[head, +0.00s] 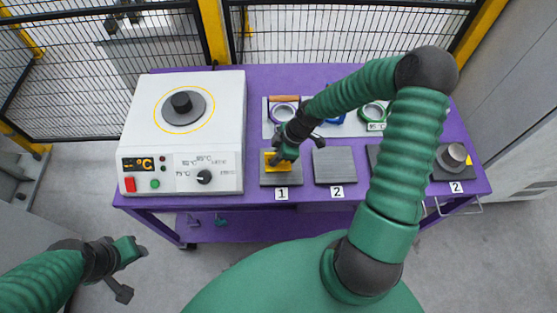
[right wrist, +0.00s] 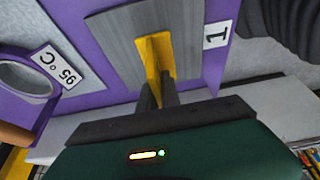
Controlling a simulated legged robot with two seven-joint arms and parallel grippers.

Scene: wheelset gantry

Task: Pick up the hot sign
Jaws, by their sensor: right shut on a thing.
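The hot sign is a yellow piece (head: 270,161) on the grey plate labelled 1 (head: 283,181), on the purple table. In the right wrist view the yellow sign (right wrist: 155,55) stands up between my right gripper's fingers, over the grey plate (right wrist: 118,40). My right gripper (head: 287,156) is shut on it; the fingers (right wrist: 157,92) hold its near end. Whether the sign touches the plate cannot be told. The sign's face is partly hidden by the gripper. My left gripper (head: 130,272) is empty, apart from the table at lower left, with its fingers spread.
A white heater box (head: 180,133) with dial and buttons stands on the left of the purple table (head: 255,88). Right of plate 1 is grey plate 2 (head: 334,166). Behind are rings, one green (head: 374,113). A metal cylinder (head: 452,156) stands at right. A mesh fence (head: 90,75) is behind.

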